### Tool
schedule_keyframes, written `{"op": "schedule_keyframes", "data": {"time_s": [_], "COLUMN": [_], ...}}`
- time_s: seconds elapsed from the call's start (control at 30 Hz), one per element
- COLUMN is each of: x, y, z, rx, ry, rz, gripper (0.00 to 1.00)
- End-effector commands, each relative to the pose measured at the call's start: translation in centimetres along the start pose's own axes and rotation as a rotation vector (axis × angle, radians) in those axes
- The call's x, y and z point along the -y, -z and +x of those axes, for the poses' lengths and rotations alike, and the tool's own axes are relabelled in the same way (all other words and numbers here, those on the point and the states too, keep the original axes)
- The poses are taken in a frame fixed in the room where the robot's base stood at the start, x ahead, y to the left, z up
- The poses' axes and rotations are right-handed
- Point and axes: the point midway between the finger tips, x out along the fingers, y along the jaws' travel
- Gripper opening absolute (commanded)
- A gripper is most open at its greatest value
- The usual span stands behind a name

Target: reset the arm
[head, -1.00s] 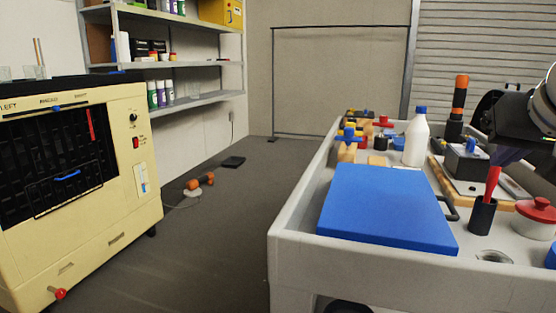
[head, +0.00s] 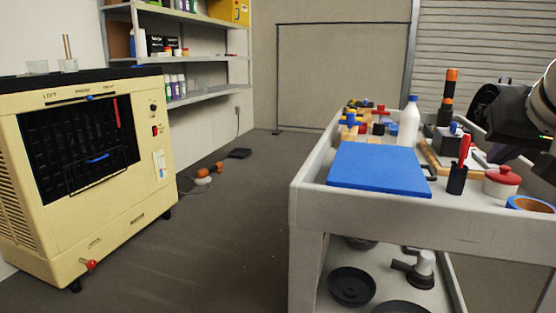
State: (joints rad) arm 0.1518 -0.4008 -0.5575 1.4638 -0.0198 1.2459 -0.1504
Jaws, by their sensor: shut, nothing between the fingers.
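My arm comes in at the right edge of the head view, with a white rounded link and a dark end. My gripper (head: 512,152) is the dark part at the end, over the right side of the grey cart (head: 400,213). It is shut with nothing held. Its fingertips are dark and hard to make out, and part of the arm is cut off by the frame edge. It appears to be above the cart top, apart from the things on it.
The cart top holds a blue board (head: 380,169), a white bottle (head: 409,124), a black cup (head: 457,179), a red-lidded pot (head: 502,182) and a tape roll (head: 530,204). A cream cabinet (head: 100,215) stands left. The floor (head: 220,240) between is mostly clear.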

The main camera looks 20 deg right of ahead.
Motion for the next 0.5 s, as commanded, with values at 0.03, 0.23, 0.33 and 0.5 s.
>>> {"op": "schedule_keyframes", "data": {"time_s": [0.03, 0.23, 0.33, 0.5], "x": [0.8, 3.6, 5.5, 9.6], "y": [-0.5, -2.3, -3.8, -7.5], "z": [0.6, 2.2, 3.3, 5.2], "rx": [0.011, 0.041, 0.061, 0.108], "ry": [0.014, 0.064, 0.096, 0.157], "rz": [-0.011, -0.049, -0.076, -0.141], "gripper": [0.00, 0.00, 0.00, 0.00]}}
